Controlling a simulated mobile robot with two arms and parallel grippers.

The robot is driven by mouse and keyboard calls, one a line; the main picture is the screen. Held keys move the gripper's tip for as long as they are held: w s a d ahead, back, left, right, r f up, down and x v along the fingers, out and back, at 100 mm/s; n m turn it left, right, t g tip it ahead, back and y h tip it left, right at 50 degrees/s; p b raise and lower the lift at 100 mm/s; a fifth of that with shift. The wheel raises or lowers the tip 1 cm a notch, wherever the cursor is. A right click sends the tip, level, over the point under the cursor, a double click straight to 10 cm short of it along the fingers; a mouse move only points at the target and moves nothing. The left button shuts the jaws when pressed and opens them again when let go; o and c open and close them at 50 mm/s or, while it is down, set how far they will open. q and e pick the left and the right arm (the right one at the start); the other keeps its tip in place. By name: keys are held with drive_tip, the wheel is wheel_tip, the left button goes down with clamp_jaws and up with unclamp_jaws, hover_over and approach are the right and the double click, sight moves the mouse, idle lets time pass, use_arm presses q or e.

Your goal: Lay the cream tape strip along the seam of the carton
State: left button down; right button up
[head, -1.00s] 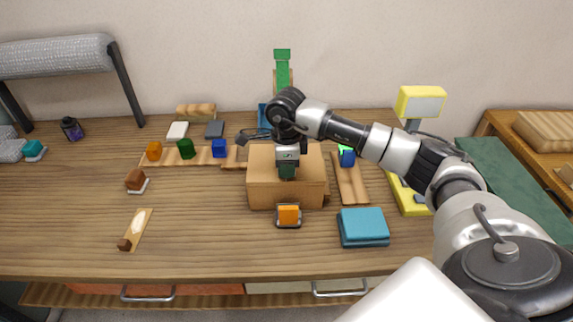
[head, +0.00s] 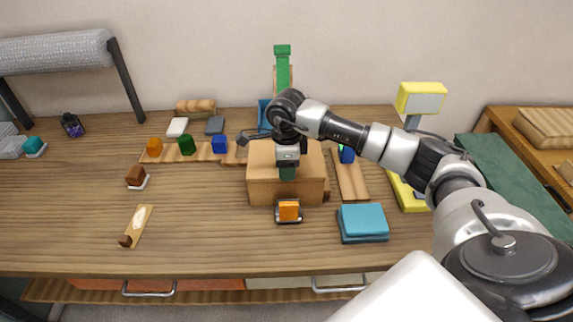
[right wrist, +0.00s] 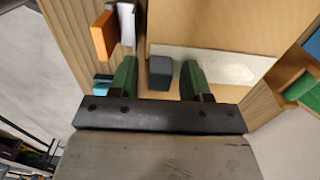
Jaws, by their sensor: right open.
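The carton (head: 262,190) is a tan box at the middle of the table. My right gripper (head: 287,175) is over it, pointing down, with green fingers. In the right wrist view, the open right gripper (right wrist: 159,64) has a dark grey block (right wrist: 160,73) between its fingers, nearer the right one. A pale cream strip (right wrist: 222,68) runs right from that block, flat along the carton top (right wrist: 215,25). Whether the strip touches the carton all along cannot be told. The seam is not clearly seen. My left gripper is out of view.
An orange block on a dark stand (head: 288,211) sits just in front of the carton. A blue stack (head: 363,223) is at front right, a yellow lamp (head: 421,100) behind it. A small plank with a brown block (head: 136,226) lies at front left. The front middle-left table is clear.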

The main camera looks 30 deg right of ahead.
drive_tip(key=shift+w+r+b, duration=0.1)
drive_tip(key=shift+r+b, duration=0.25)
drive_tip(key=shift+r, duration=0.15)
wheel_tip(320, 180, up, 11)
drive_tip(key=b, duration=0.2)
